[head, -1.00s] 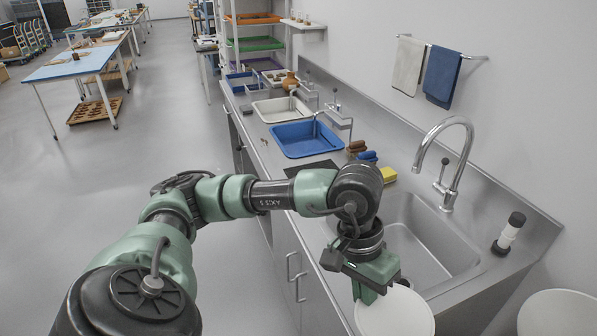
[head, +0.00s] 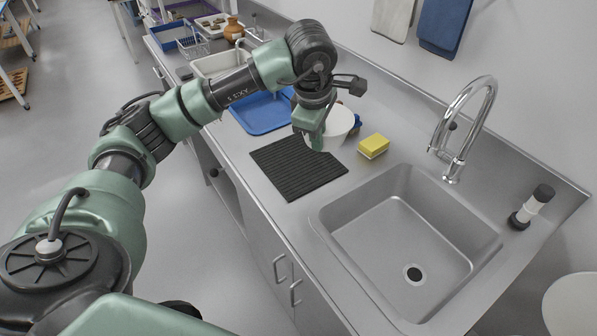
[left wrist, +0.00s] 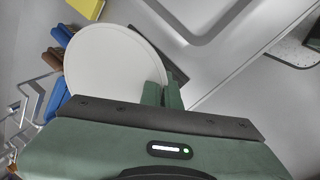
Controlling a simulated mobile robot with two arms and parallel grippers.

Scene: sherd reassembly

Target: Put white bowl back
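The white bowl (head: 341,122) is in my left gripper (head: 313,143), above the counter beside the far end of the black ribbed mat (head: 298,170). In the left wrist view the white bowl (left wrist: 110,62) shows as a wide pale disc. The fingers of the left gripper (left wrist: 163,94) are close together at its rim, shut on it. The arm and gripper hide part of the bowl in the head view. Whether the bowl touches the counter is hard to tell. My right gripper is not in view.
A yellow sponge (head: 373,146) lies right of the mat, near the empty steel sink (head: 390,225) and its tall faucet (head: 466,125). A blue basin (head: 258,114) and a white basin (head: 208,66) stand farther along. The mat's surface is bare.

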